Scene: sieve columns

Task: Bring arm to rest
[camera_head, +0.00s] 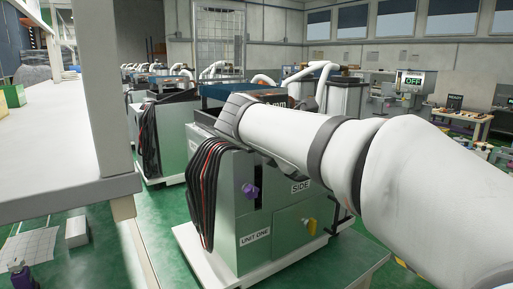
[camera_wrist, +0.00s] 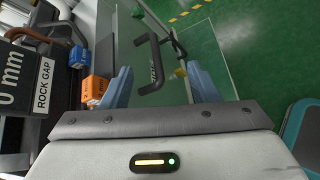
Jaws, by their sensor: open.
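My arm (camera_head: 290,133) reaches from the right edge of the head view to the left, over the green machine labelled "UNIT ONE" (camera_head: 253,235). The gripper itself is hidden there behind the arm. In the wrist view my gripper (camera_wrist: 160,72) shows two blue-grey fingers spread apart. Nothing is held between them. A black bar handle (camera_wrist: 155,62) lies beyond and between the fingers; I cannot tell its distance. An orange block (camera_wrist: 95,88) and a blue block (camera_wrist: 78,57) are left of the left finger.
A black panel with a "ROCK GAP" label (camera_wrist: 44,86) is close at the wrist view's left. A white shelf frame (camera_head: 108,90) stands left. Green floor (camera_wrist: 250,40) is open at the wrist view's upper right.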

